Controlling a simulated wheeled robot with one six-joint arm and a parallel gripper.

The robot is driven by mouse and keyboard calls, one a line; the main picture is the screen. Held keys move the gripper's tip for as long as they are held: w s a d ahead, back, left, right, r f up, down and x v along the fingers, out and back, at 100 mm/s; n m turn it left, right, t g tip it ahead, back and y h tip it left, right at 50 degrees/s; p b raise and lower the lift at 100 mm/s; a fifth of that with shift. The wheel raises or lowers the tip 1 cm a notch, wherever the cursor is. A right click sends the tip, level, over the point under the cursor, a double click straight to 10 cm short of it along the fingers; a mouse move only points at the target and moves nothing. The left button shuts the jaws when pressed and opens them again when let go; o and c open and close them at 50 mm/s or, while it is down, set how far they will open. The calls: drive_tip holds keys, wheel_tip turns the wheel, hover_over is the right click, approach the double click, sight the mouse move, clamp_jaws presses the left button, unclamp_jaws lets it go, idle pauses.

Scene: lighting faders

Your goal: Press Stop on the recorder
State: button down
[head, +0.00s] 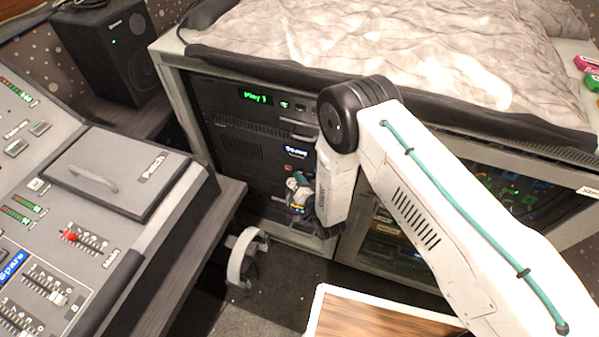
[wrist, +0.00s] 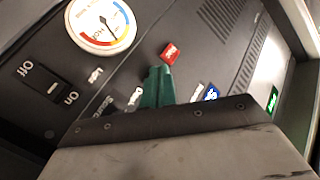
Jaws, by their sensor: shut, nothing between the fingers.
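The recorder (head: 230,96) is the top unit of the rack in the head view, with a green display (head: 256,99) that seems to read "Play 1". Small buttons (head: 285,104) sit right of the display; their labels are too small to read, so I cannot tell which is Stop. My arm hides the right part of that row. My gripper (head: 298,182) is in front of the lower rack units, below the recorder. In the wrist view my gripper (wrist: 157,86) shows green fingers, shut and empty, close to a dark panel. I cannot tell whether they touch it.
The wrist view shows a round coloured gauge (wrist: 101,22), an On/Off switch (wrist: 50,88), a red label or display (wrist: 170,53) and a vent grille (wrist: 222,18). In the head view a mixing desk (head: 60,240) stands left, and a wooden-topped piece (head: 370,318) is at the bottom.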

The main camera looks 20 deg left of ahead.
drive_tip(key=shift+s, duration=0.75)
drive_tip(key=shift+s+a, duration=0.2)
drive_tip(key=shift+s, duration=2.3)
